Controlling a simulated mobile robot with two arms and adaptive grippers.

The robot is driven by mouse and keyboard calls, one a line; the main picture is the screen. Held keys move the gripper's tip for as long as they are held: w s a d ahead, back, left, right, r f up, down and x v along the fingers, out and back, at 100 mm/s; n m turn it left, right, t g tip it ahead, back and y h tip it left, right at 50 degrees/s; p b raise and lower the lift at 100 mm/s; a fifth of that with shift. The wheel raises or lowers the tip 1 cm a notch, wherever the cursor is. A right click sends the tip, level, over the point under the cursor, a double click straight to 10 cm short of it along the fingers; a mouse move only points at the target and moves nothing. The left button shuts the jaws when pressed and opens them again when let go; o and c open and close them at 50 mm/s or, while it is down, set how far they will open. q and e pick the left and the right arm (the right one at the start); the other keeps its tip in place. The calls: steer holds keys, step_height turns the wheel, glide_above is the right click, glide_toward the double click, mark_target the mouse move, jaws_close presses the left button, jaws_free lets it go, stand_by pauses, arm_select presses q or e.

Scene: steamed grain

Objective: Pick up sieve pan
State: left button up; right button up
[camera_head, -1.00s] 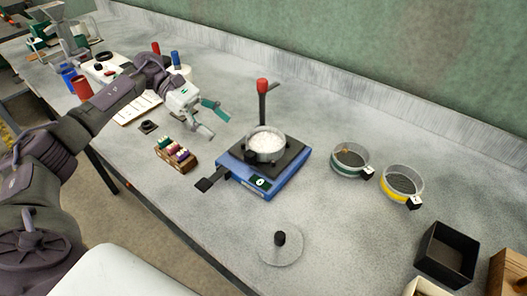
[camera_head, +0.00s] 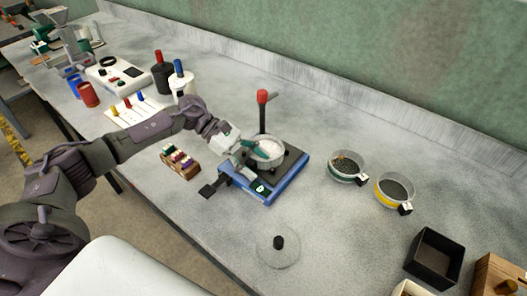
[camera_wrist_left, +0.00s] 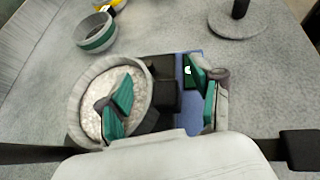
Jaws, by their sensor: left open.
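The sieve pan (camera_head: 276,160) is round, with clear walls, and holds white grain. It sits on the black top plate of a blue device (camera_head: 282,186). It also shows in the left wrist view (camera_wrist_left: 80,92), with a black block-like handle (camera_wrist_left: 165,95) on its side. My left gripper (camera_head: 252,158) is open at the near-left side of the pan. In the left wrist view my left gripper (camera_wrist_left: 165,98) has its green-padded fingers on either side of the handle. One finger overlaps the pan's interior in that view; contact cannot be told. My right gripper is not in view.
A red-topped post (camera_head: 262,110) rises behind the pan. Green-banded (camera_head: 347,169) and yellow-banded (camera_head: 393,193) pans stand to the right. A clear lid with a black knob (camera_head: 279,243) lies in front. A small rack (camera_head: 181,164) stands left. Bare bench lies between them.

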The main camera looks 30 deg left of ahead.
arm_select(q)
steer(key=shift+c, duration=0.2)
jaws_close()
stand_by(0.4)
